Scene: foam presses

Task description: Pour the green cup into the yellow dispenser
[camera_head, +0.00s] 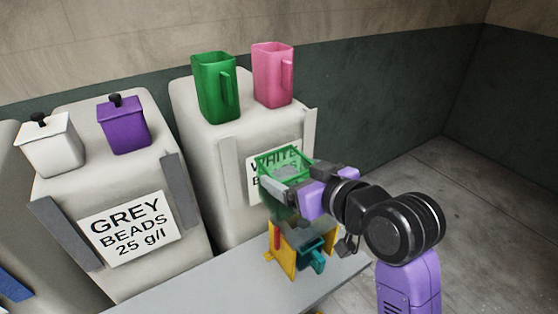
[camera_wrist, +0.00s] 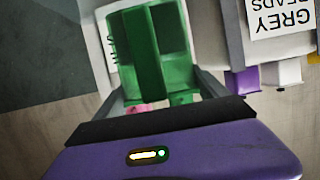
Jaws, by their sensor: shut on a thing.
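My gripper (camera_head: 290,187) is shut on a green cup (camera_head: 284,163). The cup's open rim faces up in the head view, and its body looks roughly upright; a slight tilt is hard to tell. My fingers hide part of its side. In the wrist view the green cup (camera_wrist: 160,45) sits between the two fingers. The yellow dispenser (camera_head: 284,255) stands below the held cup on a grey ledge, with a gap I cannot measure. A red strip shows on its left side. A teal cup (camera_head: 311,260) is at its front right. The held cup's contents cannot be made out.
A second green jug (camera_head: 213,88) and a pink jug (camera_head: 272,75) stand on the white beads press (camera_head: 186,110). The grey beads press (camera_head: 75,185) is at left, with white (camera_head: 52,148) and purple (camera_head: 124,127) lidded boxes on top. The floor at right is clear.

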